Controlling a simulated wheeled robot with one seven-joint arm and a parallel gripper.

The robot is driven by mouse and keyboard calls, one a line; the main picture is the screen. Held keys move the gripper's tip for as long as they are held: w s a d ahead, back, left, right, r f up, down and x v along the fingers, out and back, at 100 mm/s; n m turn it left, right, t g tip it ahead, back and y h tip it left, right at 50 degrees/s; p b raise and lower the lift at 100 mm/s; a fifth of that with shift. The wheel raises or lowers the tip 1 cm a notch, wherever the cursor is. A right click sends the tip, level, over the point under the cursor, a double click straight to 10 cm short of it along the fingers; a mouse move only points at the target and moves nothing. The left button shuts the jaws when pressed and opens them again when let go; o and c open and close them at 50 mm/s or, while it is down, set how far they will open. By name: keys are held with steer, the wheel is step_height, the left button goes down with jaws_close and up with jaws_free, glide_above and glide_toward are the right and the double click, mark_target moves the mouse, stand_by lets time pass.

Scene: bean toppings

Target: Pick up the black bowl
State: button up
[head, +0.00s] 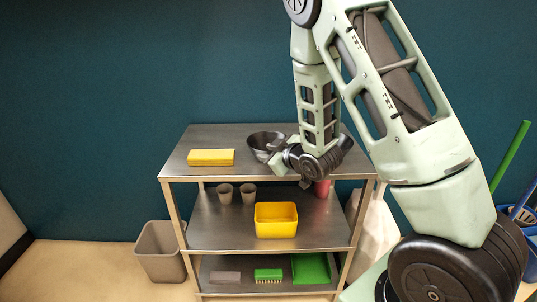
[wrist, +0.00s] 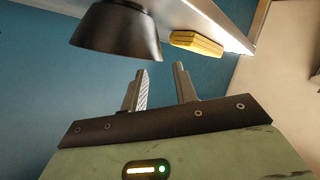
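The black bowl (head: 264,142) stands on the top shelf of a metal rack, near its middle, partly covered by my gripper in the head view. In the wrist view the dark bowl (wrist: 118,33) is at the top left, ahead of the fingers. My gripper (wrist: 161,75) is open, with a gap between its two fingers and nothing in it. In the head view my gripper (head: 277,153) is at the right side of the bowl, very close. I cannot tell whether it touches the bowl.
A yellow folded cloth or sponge (head: 211,157) lies left of the bowl on the top shelf (head: 230,136). Below are two grey cups (head: 236,193), a red cup (head: 322,188) and a yellow bin (head: 276,220). A grey waste bin (head: 160,252) stands left of the rack.

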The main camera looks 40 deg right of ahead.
steer(key=shift+r+p+x, duration=0.1)
steer(key=shift+p+x, duration=0.2)
steer(key=shift+x, duration=1.45)
steer(key=shift+r+p+x, duration=0.15)
steer(key=shift+p+x, duration=0.15)
steer(key=shift+x, duration=1.4)
steer(key=shift+a, duration=0.1)
jaws_close()
